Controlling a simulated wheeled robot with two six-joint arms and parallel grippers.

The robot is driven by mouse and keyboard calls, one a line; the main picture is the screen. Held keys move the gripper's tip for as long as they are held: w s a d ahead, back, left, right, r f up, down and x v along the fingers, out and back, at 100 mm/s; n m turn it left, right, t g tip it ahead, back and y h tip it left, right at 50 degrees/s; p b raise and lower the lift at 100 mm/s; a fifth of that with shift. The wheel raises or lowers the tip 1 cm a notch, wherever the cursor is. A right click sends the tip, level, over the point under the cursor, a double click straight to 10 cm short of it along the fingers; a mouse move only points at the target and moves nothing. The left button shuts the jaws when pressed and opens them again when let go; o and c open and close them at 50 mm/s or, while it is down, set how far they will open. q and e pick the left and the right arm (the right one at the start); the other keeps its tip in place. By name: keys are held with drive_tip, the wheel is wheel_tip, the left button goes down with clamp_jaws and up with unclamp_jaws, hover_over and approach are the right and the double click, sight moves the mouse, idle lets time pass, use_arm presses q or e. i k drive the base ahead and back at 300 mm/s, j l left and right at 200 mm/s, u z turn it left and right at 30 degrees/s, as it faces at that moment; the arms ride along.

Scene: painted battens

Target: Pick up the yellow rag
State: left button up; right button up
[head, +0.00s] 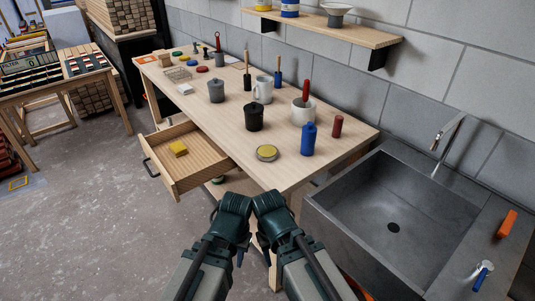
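A small folded yellow thing (178,148), which looks like the yellow rag, lies in the open wooden drawer (200,178) at the left front of the workbench. My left gripper (233,206) is at the lower middle, in front of the bench and to the right of and nearer than the drawer. My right gripper (268,205) is close beside it on the right. Both are apart from the yellow thing. Their fingertips do not show clearly, so I cannot tell whether they are open or shut, and I see nothing held.
The wooden workbench (225,125) carries several pots and brushes, a blue bottle (308,139) and a round tin (267,153). A grey sink (360,225) stands at the right. A shelf (335,28) hangs above. The floor left of the drawer is clear.

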sight(178, 149)
drive_tip(key=i+j+u, duration=0.4)
drive_tip(key=j, duration=0.15)
drive_tip(key=i+j+u, duration=0.4)
drive_tip(key=i+j+z, duration=0.85)
drive_tip(key=j, duration=0.25)
drive_tip(key=i+l, duration=0.1)
drive_tip(key=l, duration=0.2)
drive_tip(key=i+l, duration=0.1)
drive_tip(key=l, duration=0.2)
